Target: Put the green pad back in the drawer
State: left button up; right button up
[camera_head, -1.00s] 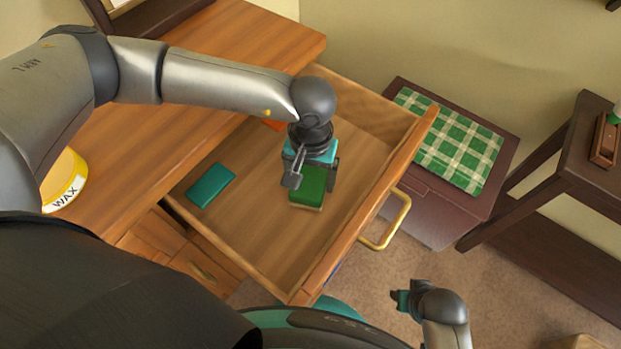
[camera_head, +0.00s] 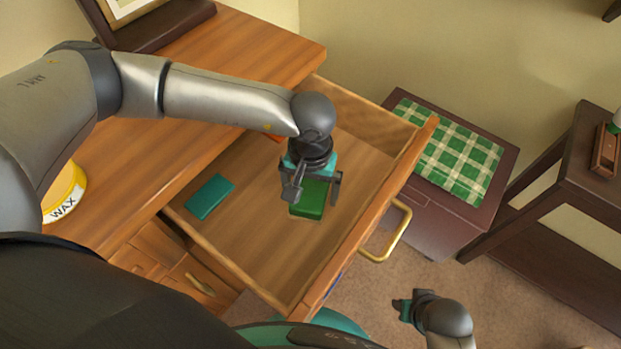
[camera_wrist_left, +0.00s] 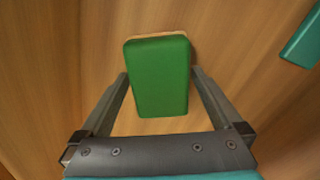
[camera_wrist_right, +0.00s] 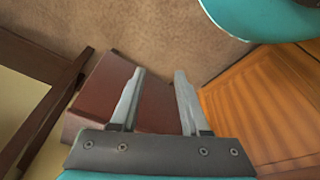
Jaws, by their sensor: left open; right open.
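The green pad (camera_head: 309,199) lies on the floor of the open drawer (camera_head: 270,240), near its middle. It is a green block with a paler base edge, also seen in the left wrist view (camera_wrist_left: 160,75). My left gripper (camera_head: 311,190) is above the pad, with its fingers (camera_wrist_left: 160,82) open on either side of it and a small gap showing at each side. The gripper hides part of the pad in the head view. My right gripper (camera_head: 405,305) hangs over the carpet to the right of the drawer. In its own view its fingers (camera_wrist_right: 158,75) are apart and empty.
A teal booklet-like block (camera_head: 210,196) lies in the drawer's left part. An orange item shows partly behind my left wrist. A wax tin (camera_head: 66,194) stands on the desk (camera_head: 250,45).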

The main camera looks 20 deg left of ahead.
aim_at(311, 190)
pick_arm(q)
notch_tip(311, 190, up, 12)
jog(key=p, duration=0.4)
jog(key=shift+r, duration=0.15)
pick_arm(e)
jog(key=s+d+f, duration=0.2)
jog(key=s+f, duration=0.2)
jog(key=f, duration=0.3)
jog(key=shift+d, duration=0.4)
jog(key=shift+s+f, duration=0.1)
